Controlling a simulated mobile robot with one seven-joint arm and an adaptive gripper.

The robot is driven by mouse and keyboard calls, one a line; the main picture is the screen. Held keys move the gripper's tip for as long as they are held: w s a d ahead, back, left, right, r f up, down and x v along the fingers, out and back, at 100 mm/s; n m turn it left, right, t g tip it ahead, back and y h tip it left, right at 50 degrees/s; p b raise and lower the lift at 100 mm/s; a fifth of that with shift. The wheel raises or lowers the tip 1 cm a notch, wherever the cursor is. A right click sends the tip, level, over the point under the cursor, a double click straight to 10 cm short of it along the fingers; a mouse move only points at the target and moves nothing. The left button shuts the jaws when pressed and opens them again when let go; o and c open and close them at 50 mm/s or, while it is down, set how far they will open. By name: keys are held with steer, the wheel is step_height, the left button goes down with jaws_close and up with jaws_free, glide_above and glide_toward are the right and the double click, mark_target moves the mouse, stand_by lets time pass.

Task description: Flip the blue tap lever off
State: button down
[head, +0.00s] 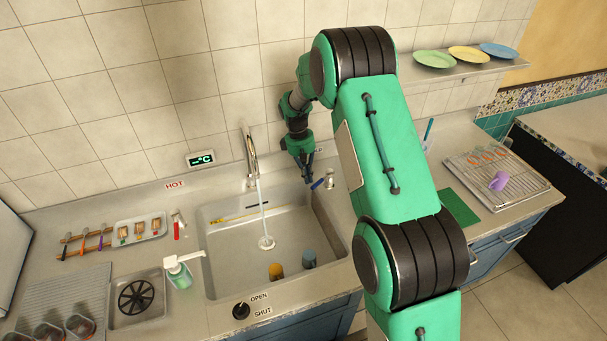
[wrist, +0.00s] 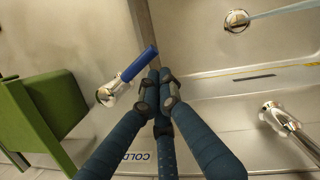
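The blue tap lever (head: 317,184) sits on a chrome valve at the sink's back right corner. In the wrist view the blue lever (wrist: 139,64) slants up and right from its chrome base (wrist: 108,96). My gripper (head: 307,180) is low over the back right of the sink, close beside the lever. In the wrist view the fingertips of my gripper (wrist: 159,76) are drawn together with nothing seen between them. They are just right of the lever's free end; I cannot tell whether they touch. The "COLD" label (wrist: 138,156) is partly hidden by my fingers.
A stream runs from the chrome faucet (head: 250,155) to the sink drain (head: 266,242). Two cups, yellow (head: 275,271) and blue-grey (head: 309,258), stand in the sink. A red lever (head: 176,230) is at the left. A green block (wrist: 40,120) stands left of the valve.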

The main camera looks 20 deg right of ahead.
steer(key=shift+s+d+n+p, duration=0.2)
steer(key=shift+s+n+p, duration=0.3)
steer(key=shift+s+n, duration=0.3)
stand_by(0.5)
steer(key=shift+s+d+r+n+h+p, duration=0.1)
steer(key=shift+s+d+n+h+p, duration=0.1)
steer(key=shift+s+n+p, duration=0.25)
steer(key=shift+s+d+r+n+h+p, duration=0.1)
steer(key=shift+s+n+h+p, duration=0.1)
steer(key=shift+s+n, duration=0.25)
steer(key=s+d+n+t+p, duration=0.2)
steer(key=s+d+n+p, duration=0.2)
steer(key=d+n+p, duration=0.1)
steer(key=shift+s+d+f+n+h, duration=0.15)
steer(key=shift+s+d+n+h, duration=0.25)
steer(key=shift+n, duration=0.9)
steer(key=shift+d, duration=0.1)
steer(key=shift+p, duration=0.3)
